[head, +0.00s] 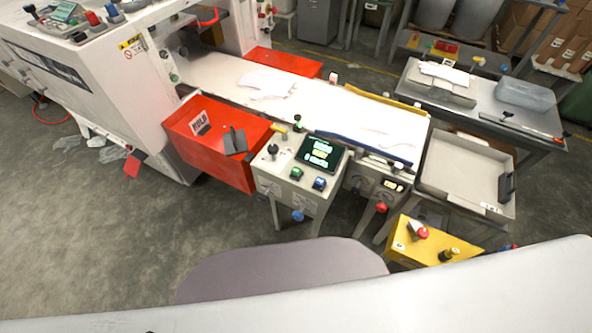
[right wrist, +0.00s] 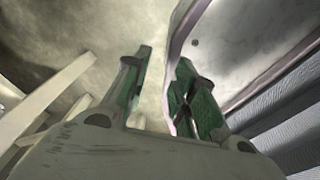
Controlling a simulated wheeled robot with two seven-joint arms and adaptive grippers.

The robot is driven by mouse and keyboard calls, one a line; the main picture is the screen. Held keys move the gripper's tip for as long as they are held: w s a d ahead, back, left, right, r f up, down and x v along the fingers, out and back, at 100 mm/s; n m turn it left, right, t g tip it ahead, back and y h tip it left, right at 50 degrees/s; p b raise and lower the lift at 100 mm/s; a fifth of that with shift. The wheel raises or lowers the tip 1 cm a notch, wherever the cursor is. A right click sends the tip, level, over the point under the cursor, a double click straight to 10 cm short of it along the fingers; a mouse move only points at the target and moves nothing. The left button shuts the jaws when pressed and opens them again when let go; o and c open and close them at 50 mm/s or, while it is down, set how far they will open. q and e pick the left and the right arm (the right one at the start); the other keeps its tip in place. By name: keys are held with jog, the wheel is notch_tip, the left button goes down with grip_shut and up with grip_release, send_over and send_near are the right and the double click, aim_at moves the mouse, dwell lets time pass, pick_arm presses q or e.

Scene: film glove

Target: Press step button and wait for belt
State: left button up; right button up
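A pale control box (head: 285,195) stands at the front of the belt. Its top carries a lit screen (head: 322,152), a green button (head: 297,174), a blue button (head: 320,184) and a black knob (head: 273,149). The labels are too small to read, so I cannot tell which is the step button. The white belt (head: 325,98) runs from the machine toward the right, with thin white film gloves (head: 268,84) lying on it. My right gripper (right wrist: 166,70) shows in the right wrist view with its green-padded fingers apart and nothing between them. Neither gripper shows in the head view.
A red guard box (head: 215,150) with a "HOLD" sign adjoins the control box on the left. A grey tray (head: 465,175) stands at the belt's right end. A yellow box (head: 430,245) with a red button stands in front. Open floor (head: 90,230) lies at the left.

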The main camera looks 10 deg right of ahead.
grip_shut()
jog(key=shift+w, duration=0.1)
dwell(1.0)
